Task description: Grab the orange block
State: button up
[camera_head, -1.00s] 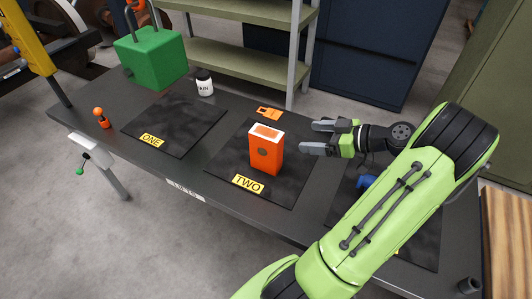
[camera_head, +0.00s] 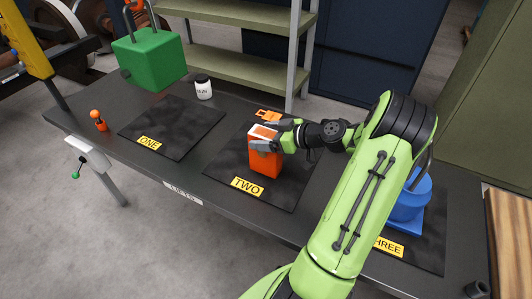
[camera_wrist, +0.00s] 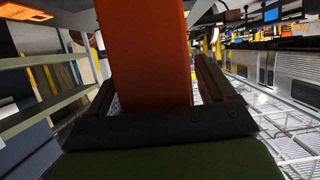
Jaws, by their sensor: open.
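The orange block (camera_head: 265,163) stands upright on the black mat labelled TWO (camera_head: 222,168) in the head view. My gripper (camera_head: 265,139) is at the upper part of the block, with its fingers on either side of it. The jaws are open. In the wrist view the orange block (camera_wrist: 146,55) fills the space between the two dark fingers of my gripper (camera_wrist: 146,85). Whether a finger touches the block cannot be told. Part of the block's upper face is hidden by the near finger.
Mat ONE (camera_head: 180,120) is empty to the left. A blue object (camera_head: 410,200) stands on mat THREE (camera_head: 425,245), partly behind my arm. A white jar (camera_head: 203,88), green block (camera_head: 150,60), small orange knob (camera_head: 98,120) and flat orange piece (camera_head: 268,115) are on the table.

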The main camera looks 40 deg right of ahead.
grip_shut()
dwell(0.3)
